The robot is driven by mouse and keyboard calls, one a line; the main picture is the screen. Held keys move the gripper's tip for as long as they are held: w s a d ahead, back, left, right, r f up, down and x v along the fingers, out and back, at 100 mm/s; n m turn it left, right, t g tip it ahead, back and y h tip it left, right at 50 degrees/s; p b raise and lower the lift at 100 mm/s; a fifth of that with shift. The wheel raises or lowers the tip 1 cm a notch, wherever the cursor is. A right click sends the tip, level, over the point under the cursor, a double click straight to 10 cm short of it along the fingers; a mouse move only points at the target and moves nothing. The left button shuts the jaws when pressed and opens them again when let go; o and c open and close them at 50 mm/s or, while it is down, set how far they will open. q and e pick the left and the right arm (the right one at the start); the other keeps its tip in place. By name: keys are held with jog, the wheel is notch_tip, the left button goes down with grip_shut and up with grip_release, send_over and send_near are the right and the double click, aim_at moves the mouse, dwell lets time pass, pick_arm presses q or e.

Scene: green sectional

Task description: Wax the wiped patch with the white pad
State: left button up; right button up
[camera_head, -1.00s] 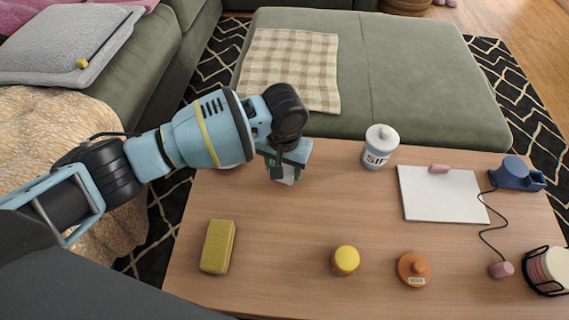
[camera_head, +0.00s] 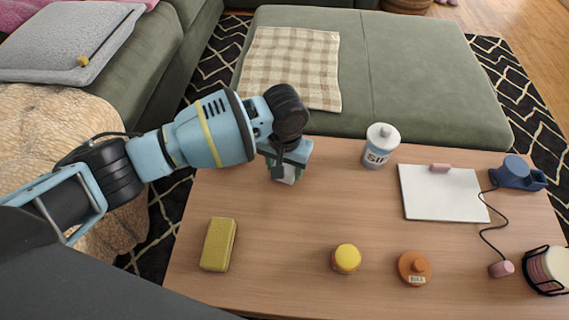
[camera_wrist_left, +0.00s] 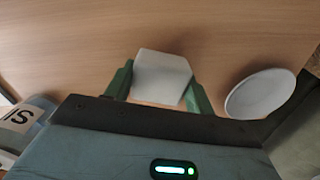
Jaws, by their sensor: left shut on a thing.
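The white pad (camera_head: 286,176) is a small pale block at the far left of the wooden table, partly hidden under my left gripper (camera_head: 287,163). In the left wrist view the pad (camera_wrist_left: 161,76) sits between the two green fingers of my left gripper (camera_wrist_left: 159,84), which is shut on it. The pad is at or close to the tabletop; I cannot tell whether it touches. A brown lidded pot (camera_head: 414,268) with a small label stands at the front. No wiped patch stands out on the wood. My right gripper is not in view.
A yellow sponge (camera_head: 218,244), a yellow-lidded jar (camera_head: 346,259), a white canister (camera_head: 381,146), a white board (camera_head: 441,193), a blue corded device (camera_head: 516,173) and a wire holder (camera_head: 548,271) stand around the table. A white dish (camera_wrist_left: 260,93) is beside the pad. The table's middle is clear.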

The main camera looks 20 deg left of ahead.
pick_arm(q)
jog(key=shift+f, duration=0.45)
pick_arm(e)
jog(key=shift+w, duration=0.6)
pick_arm(q)
jog(key=shift+f, duration=0.2)
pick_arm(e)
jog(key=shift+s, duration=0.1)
pick_arm(q)
jog(key=shift+w+d+r, duration=0.1)
jog(key=shift+w+d, duration=0.05)
jog(key=shift+d, duration=0.7)
jog(key=shift+w+d+p, duration=0.2)
jog(key=shift+d+p, duration=0.1)
jog(key=shift+d, duration=0.6)
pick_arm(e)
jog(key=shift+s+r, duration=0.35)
pick_arm(q)
jog(key=shift+d, duration=0.15)
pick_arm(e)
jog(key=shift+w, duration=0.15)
